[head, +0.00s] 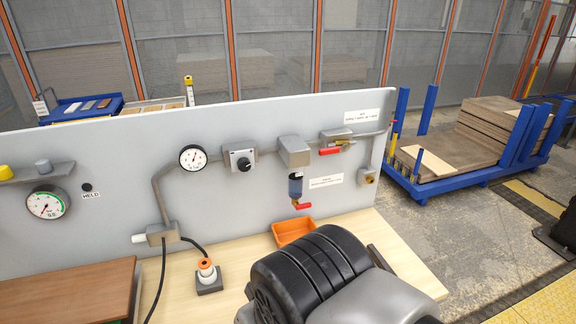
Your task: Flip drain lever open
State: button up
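The likely drain lever (301,206) is a small red handle at the bottom of a filter with a dark blue bowl (295,187), on the grey upright panel (120,160). The lever points to the right and looks roughly level. A brass-coloured fitting sits beside it, under the bowl. A second red lever (330,151) is on a valve higher up and to the right. A black and grey part of my arm fills the lower middle of the head view, below and in front of the filter. I see no gripper fingers, and nothing touches the drain lever.
An orange tray (281,234) stands on the wooden bench below the filter, partly behind my arm. A white and orange item on a grey base (207,286) stands left of my arm. A gauge (193,158) and a black knob (243,163) are on the panel.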

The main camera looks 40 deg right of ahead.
aim_at(298, 206)
jog(key=i+l+z, duration=0.1)
jog(key=z, duration=1)
jog(key=i+j, duration=0.05)
